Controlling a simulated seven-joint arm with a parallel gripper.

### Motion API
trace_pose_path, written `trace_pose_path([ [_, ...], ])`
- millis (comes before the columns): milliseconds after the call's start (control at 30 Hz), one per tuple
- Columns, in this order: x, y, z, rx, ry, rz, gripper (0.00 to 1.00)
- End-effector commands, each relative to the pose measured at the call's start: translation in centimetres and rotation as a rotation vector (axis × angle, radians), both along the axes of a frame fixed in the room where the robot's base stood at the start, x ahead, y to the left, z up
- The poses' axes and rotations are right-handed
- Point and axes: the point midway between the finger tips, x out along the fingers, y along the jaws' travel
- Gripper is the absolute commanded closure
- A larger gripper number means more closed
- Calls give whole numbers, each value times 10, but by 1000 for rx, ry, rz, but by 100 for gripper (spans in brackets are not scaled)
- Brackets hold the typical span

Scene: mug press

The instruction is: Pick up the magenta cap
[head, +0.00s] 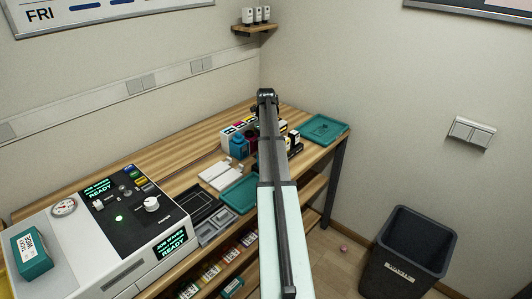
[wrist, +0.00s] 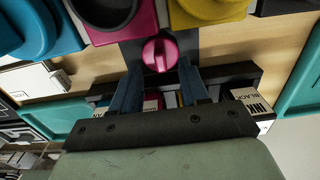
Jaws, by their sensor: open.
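The magenta cap (wrist: 158,54) shows in the wrist view, at the upper middle. It is round with a raised ridge across its face, and a dark grey strip lies behind it. My gripper (wrist: 160,67) is open, with one blue finger to the left of the cap and one to the right. The fingertips reach close to the cap's lower edge; I cannot tell whether they touch it. In the head view my arm hides the gripper, and I cannot make out the cap.
Blue, magenta, black and yellow containers crowd around the cap, with a yellow one (wrist: 207,10) close at upper right. Boxes labelled black (wrist: 250,100) stand beside my fingers. In the head view, a teal tray (head: 325,128) lies on the bench and a dark bin (head: 408,250) stands right.

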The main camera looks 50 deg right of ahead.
Motion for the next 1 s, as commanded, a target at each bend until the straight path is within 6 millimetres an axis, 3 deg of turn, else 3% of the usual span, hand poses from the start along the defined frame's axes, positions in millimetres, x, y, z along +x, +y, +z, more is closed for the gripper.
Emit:
trace_pose_path([
  [200,0,0,-26,0,0,0,55],
  [433,0,0,-28,0,0,0,55],
  [900,0,0,-28,0,0,0,99],
  [1000,0,0,-28,0,0,0,100],
])
